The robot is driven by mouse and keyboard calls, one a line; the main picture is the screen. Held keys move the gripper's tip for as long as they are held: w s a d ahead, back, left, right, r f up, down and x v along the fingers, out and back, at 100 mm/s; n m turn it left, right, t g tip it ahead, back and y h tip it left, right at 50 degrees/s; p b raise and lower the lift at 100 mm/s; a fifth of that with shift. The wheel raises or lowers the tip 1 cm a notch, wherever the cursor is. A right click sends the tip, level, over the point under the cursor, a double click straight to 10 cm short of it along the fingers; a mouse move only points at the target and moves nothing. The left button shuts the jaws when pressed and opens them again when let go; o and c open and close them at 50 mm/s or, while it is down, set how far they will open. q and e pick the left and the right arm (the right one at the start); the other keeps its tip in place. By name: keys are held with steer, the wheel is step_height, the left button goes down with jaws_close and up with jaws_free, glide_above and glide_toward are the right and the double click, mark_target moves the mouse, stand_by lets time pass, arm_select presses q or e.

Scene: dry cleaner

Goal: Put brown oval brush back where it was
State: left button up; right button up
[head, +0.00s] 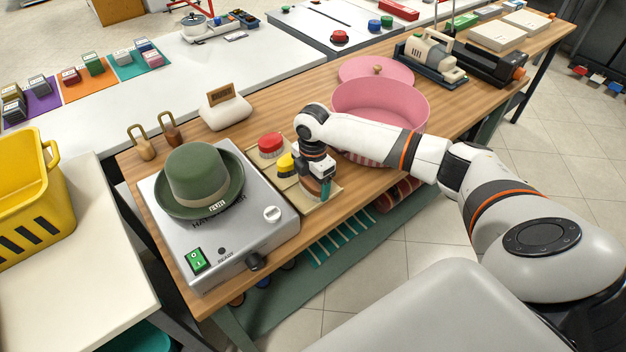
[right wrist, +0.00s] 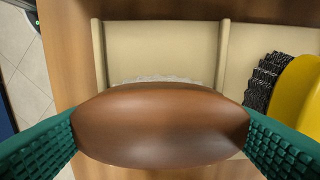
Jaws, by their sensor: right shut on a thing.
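The brown oval brush (right wrist: 160,124) is between the two green fingers of my right gripper (head: 321,188), which is shut on it. In the right wrist view its smooth brown back faces the camera and a strip of pale bristles shows at its far edge. In the head view a little of the brush (head: 311,187) shows beside the fingers. It is over the beige divided tray (right wrist: 160,48), at the tray's front part; I cannot tell whether it touches the tray floor. A yellow brush (head: 287,164) with dark bristles lies in the neighbouring compartment. My left gripper is not in view.
A red-topped brush (head: 271,144) is behind the yellow one. A grey heater box (head: 222,238) with a green hat (head: 197,176) stands left of the tray. A pink round box (head: 385,103) stands behind my right forearm. The table's front edge is close.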

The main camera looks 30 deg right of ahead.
steer(key=shift+f, duration=0.15)
steer(key=shift+s+a+f, duration=0.15)
steer(key=shift+s+f, duration=0.2)
steer(key=shift+f, duration=0.05)
steer(key=o, duration=0.8)
steer(key=shift+f, duration=0.1)
steer(key=shift+o, duration=0.7)
steer(key=shift+w+f, duration=0.1)
steer(key=shift+w, duration=0.05)
steer(key=shift+a, duration=0.1)
step_height(320, 180, up, 14)
steer(key=shift+w+d+f, duration=0.15)
steer(key=shift+w+d, duration=0.05)
